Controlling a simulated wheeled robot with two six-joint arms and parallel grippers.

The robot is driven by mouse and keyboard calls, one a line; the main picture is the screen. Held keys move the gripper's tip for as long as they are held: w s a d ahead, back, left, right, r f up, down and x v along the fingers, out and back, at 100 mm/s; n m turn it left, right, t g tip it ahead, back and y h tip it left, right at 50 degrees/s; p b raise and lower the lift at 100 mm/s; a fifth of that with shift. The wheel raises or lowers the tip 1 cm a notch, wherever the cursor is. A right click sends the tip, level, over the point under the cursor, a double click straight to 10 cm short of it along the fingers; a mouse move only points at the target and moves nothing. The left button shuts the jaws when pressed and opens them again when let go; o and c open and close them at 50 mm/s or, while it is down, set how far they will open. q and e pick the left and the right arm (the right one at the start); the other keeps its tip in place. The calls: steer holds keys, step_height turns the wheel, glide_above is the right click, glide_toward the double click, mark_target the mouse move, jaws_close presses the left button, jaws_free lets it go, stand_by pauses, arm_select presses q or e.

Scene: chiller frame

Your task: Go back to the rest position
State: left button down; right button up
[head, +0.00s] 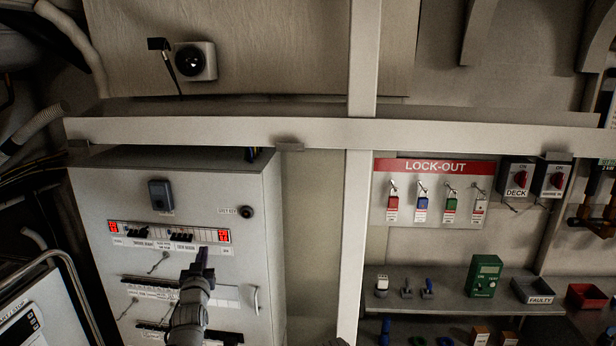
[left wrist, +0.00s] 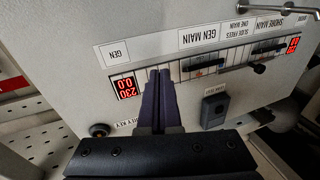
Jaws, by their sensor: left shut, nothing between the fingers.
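My left gripper (head: 203,258) is in front of the grey switch cabinet (head: 120,190), low and left of centre in the head view. Its dark fingers are together with nothing between them. In the left wrist view the closed fingers (left wrist: 158,92) point at the cabinet's panel strip, beside the red number display (left wrist: 125,88) under the GEN label. Whether the fingertips touch the panel cannot be told. My right gripper does not show in either view.
A LOCK-OUT board (head: 434,167) with hanging tags is on the wall at right. Below it a shelf (head: 450,305) carries a green meter (head: 484,275) and a FAULTY bin (head: 537,291). A pale upright post (head: 352,230) and a horizontal beam (head: 230,130) cross the view.

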arm_select(q)
steer(key=s+d+f+m+g+h, duration=0.2)
steer(key=s+d+f+g, duration=0.2)
steer(key=d+f, duration=0.4)
steer(key=s+d+f+m+g+h, duration=0.1)
steer(key=s+d+f+g+h, duration=0.1)
steer(key=s+d+f+g, duration=0.45)
steer(key=s+d+f+m+g+y, duration=0.1)
steer(key=s+d+f+g, duration=0.3)
steer(key=s, duration=0.6)
steer(key=s+d+f+m+g, duration=0.1)
steer(key=s+d+f+g, duration=0.3)
steer(key=s, duration=0.5)
steer(key=shift+s+d+f+m+y, duration=0.3)
steer(key=shift+s+d+f+y, duration=0.1)
steer(key=shift+d, duration=0.5)
